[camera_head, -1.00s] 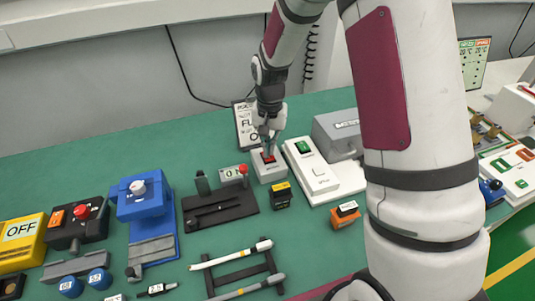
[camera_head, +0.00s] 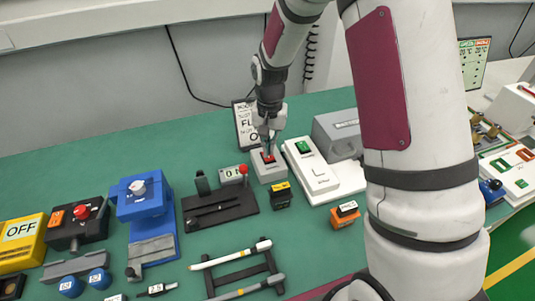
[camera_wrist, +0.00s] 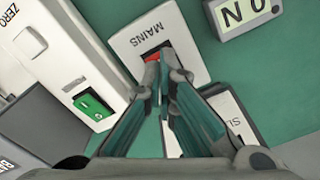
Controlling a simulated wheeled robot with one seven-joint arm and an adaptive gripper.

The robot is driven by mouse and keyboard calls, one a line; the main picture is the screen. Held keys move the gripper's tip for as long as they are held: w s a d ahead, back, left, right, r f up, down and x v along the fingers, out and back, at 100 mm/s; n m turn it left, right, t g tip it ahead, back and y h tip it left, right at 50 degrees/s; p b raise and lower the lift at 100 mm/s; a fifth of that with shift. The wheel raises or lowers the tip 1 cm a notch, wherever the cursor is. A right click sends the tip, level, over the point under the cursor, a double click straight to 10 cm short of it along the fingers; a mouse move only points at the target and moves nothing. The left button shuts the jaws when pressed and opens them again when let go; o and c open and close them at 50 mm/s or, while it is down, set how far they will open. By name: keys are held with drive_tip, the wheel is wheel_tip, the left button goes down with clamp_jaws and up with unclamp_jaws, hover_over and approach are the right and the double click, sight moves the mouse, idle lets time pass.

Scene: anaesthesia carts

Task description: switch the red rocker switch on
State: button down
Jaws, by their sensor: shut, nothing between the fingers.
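The red rocker switch (camera_head: 268,157) sits in the top of a small light grey box (camera_head: 271,173) on the green bench. In the wrist view the red rocker (camera_wrist: 152,56) shows in a dark frame on a plate marked MAINS (camera_wrist: 126,46). My gripper (camera_head: 267,148) is shut and empty. It points down at the switch, and its fingertips (camera_wrist: 161,62) cover part of the rocker in the wrist view. I cannot tell whether the tips touch it, nor which way the rocker is tilted.
A white unit with a green rocker (camera_head: 304,147) stands close to the right. A small display (camera_wrist: 247,14) and a printed card (camera_head: 243,124) are near the grey box. My arm covers the right-middle of the head view.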

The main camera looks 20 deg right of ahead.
drive_tip(key=shift+f+b, duration=0.4)
drive_tip(key=shift+f, duration=0.75)
idle(0.6)
drive_tip(key=shift+r+p, duration=1.3)
drive_tip(key=shift+r, duration=2.25)
